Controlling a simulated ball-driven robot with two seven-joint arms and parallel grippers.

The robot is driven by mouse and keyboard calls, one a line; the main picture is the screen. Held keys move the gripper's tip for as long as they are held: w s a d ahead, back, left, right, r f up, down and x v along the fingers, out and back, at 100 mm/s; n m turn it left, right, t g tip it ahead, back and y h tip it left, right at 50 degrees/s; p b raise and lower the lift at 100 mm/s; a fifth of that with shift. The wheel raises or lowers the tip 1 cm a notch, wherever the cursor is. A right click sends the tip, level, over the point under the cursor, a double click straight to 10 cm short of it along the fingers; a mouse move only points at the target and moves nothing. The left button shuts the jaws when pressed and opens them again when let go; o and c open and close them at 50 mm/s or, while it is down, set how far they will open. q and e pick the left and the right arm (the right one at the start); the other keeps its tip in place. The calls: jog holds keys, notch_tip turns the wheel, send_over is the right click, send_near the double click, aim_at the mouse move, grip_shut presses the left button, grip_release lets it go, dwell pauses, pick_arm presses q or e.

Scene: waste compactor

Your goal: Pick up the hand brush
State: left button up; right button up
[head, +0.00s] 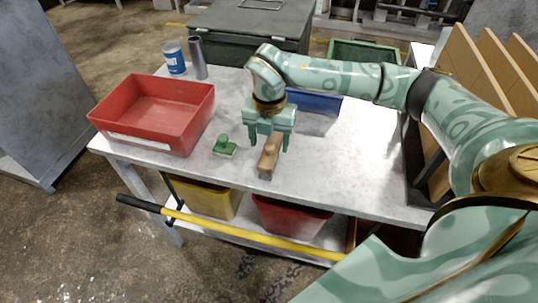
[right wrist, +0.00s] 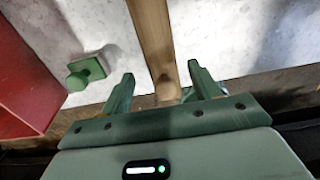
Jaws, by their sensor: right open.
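The hand brush (head: 268,157) lies on the grey workbench with its wooden handle pointing toward the back and its other end near the front edge. In the right wrist view its wooden part (right wrist: 152,40) runs between my open fingers. My right gripper (head: 267,145) reaches down over the brush, one finger on each side of it. In the right wrist view the gripper (right wrist: 158,85) is open, and I see a gap between the brush and each finger. Part of the brush is hidden behind the gripper in the head view. My left gripper is not in view.
A green knobbed block (head: 224,147) stands left of the brush. A red bin (head: 190,120) is farther left, with a blue-and-white can (head: 174,58) and a grey cylinder (head: 198,58) behind it. A blue bin (head: 320,102) sits behind my gripper. A yellow pole (head: 240,234) crosses below the bench.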

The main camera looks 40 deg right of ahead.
aim_at(271, 154)
jog(key=shift+f, duration=0.5)
jog(key=f+b, duration=0.1)
jog(key=f, duration=0.1)
jog(key=f+b, duration=0.1)
jog(key=f, duration=0.2)
jog(key=shift+d, duration=0.2)
jog(key=shift+r, duration=0.15)
jog(key=c, duration=1.1)
